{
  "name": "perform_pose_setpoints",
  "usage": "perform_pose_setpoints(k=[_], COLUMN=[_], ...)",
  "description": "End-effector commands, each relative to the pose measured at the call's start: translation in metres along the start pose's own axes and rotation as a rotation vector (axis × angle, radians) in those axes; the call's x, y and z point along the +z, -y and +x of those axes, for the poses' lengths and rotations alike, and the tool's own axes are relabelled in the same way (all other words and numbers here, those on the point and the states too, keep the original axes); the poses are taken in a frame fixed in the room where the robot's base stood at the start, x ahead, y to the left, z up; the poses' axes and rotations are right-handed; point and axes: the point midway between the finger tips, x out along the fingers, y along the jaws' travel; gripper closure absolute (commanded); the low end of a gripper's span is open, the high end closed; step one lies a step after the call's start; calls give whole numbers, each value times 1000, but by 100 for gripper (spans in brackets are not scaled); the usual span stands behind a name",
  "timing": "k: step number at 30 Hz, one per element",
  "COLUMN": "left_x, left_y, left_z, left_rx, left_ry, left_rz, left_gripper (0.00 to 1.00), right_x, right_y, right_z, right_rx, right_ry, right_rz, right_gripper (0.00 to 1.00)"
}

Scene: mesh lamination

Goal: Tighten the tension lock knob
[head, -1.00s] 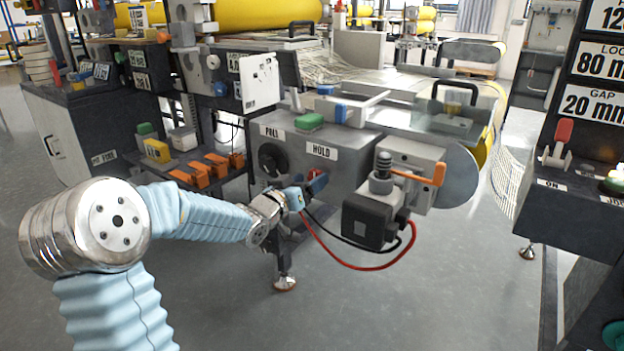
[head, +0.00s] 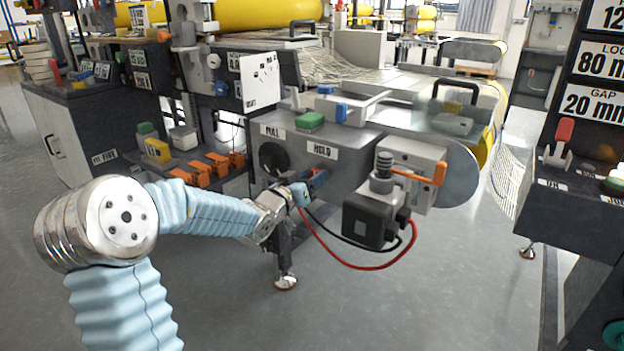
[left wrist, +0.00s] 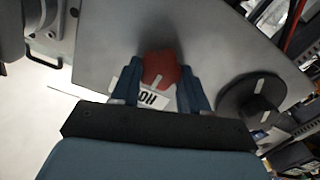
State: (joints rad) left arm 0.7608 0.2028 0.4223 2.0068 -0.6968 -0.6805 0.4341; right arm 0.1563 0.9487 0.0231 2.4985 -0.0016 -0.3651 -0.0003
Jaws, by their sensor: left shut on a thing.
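A red knob (left wrist: 158,66) with a white mark stands on the grey machine face by the HOLD label, between the two blue fingers of my left gripper (left wrist: 159,78). The fingers are shut on the knob's sides. In the head view, my left gripper (head: 314,184) is at the front of the grey machine housing (head: 345,148), under the HOLD label (head: 322,150); the fingers largely hide the knob there. A black round knob (head: 273,158) sits left of it, under the PULL label (head: 272,131). It also shows in the left wrist view (left wrist: 250,98). My right gripper is not in view.
A dark motor block (head: 368,220) with black and red cables (head: 375,268) hangs just right of my gripper. An orange lever (head: 420,176) is above it. Orange clips (head: 208,168) lie on a shelf to the left. The floor below is open.

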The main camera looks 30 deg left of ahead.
Motion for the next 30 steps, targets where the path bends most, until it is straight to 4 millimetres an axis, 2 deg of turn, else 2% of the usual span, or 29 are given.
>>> perform_pose_setpoints(k=[11,21,30], left_x=[5,6,6], left_y=[0,-1,-2], left_z=[0,0,0], left_rx=[1,1,0], left_ry=[-2,-3,-2], left_rz=[164,474,759], left_gripper=[86,86,86], right_x=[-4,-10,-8], right_y=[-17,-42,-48], right_z=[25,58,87], right_rx=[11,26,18], right_ry=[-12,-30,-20], right_rz=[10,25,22], right_gripper=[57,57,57])
